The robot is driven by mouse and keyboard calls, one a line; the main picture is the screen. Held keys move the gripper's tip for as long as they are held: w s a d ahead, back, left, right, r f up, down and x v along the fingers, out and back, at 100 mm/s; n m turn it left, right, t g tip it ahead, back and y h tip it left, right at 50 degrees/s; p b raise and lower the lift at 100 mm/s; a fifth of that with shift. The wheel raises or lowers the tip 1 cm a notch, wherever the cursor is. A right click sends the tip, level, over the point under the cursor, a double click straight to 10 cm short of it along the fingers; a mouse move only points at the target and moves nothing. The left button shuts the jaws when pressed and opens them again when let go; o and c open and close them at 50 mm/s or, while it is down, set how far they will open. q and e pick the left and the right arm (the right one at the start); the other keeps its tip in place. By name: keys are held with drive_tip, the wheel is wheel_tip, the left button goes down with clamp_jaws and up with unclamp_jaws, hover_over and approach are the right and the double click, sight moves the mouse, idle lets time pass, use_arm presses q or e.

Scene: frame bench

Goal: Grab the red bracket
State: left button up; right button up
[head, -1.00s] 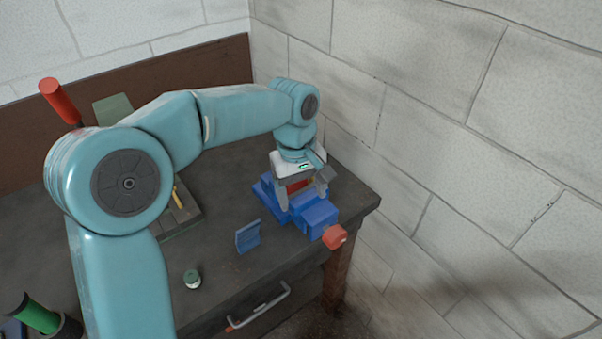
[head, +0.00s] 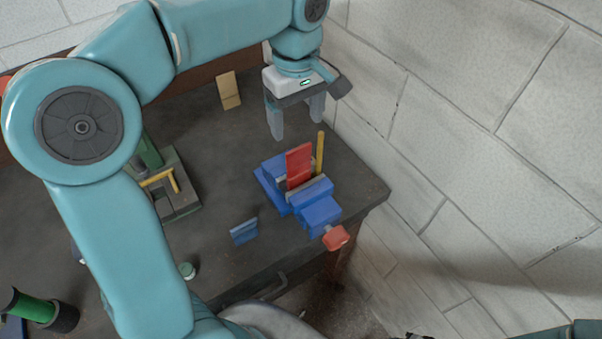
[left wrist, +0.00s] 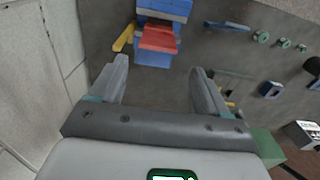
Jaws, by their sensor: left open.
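The red bracket (head: 299,165) stands upright in the blue vise (head: 317,211), between its jaws, near the right end of the dark bench. In the left wrist view the red bracket (left wrist: 158,38) shows at the top, ahead of the fingers and between their lines. My left gripper (head: 297,130) is open and empty, above and behind the bracket, apart from it. It also shows in the left wrist view (left wrist: 160,75) with its fingers wide apart. My right gripper is not in view.
A yellow upright piece (head: 320,152) stands right beside the bracket. A blue bracket (head: 244,231) lies on the bench in front of the vise. A green and grey fixture (head: 178,190) is at left. The wall (head: 450,140) is close on the right.

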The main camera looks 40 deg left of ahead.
sight(297, 149)
use_arm(q)
wheel_tip(297, 149, down, 6)
drive_tip(key=shift+s+d+f, duration=0.1)
drive_tip(key=shift+s+f, duration=0.05)
drive_tip(key=shift+f, duration=0.1)
drive_tip(key=f, duration=0.1)
drive_tip(key=f+p, duration=0.1)
drive_tip(key=f, duration=0.3)
drive_tip(key=shift+w+p, duration=0.3)
drive_tip(key=shift+s+f, duration=0.1)
drive_tip(key=shift+s, duration=0.05)
drive_tip(key=c, duration=1.4)
clamp_jaws()
